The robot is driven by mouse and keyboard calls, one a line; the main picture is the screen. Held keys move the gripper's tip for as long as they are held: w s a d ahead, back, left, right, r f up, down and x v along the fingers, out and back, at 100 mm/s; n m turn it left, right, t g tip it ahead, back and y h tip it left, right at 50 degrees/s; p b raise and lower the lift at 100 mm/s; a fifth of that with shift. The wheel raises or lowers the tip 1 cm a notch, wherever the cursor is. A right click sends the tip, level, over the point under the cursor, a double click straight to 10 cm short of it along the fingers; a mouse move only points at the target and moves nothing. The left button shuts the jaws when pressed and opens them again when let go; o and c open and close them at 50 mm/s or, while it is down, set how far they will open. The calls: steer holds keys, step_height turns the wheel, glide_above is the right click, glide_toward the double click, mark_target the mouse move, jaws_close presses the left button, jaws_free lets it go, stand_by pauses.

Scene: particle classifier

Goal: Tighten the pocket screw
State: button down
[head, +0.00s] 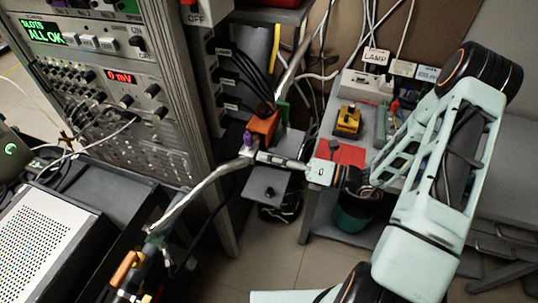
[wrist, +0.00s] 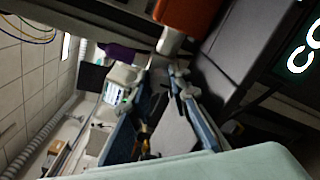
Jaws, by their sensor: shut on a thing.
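An orange block (head: 265,127) is fixed at the end of a long bent metal pipe, beside a purple part (head: 247,139). My gripper (head: 252,155) reaches in from the right, with its fingertips just below them. In the wrist view, the fingers of my gripper (wrist: 163,68) close in on a small metal part (wrist: 170,42) under the orange block (wrist: 187,14). The purple part (wrist: 120,53) is left of the fingertips. The small metal part may be the pocket screw; its shape is mostly hidden by the fingers, and I cannot tell how far it is turned.
The metal pipe (head: 195,192) runs to the lower left. An instrument rack (head: 125,110) stands at the left, with cables beside it. A grey plate (head: 272,185) lies below my gripper. A bench at the right holds a red sheet (head: 341,153) and a yellow device (head: 347,120).

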stand_by(0.4)
steer(key=c, duration=1.8)
jaws_free()
steer(key=shift+d+f, duration=0.1)
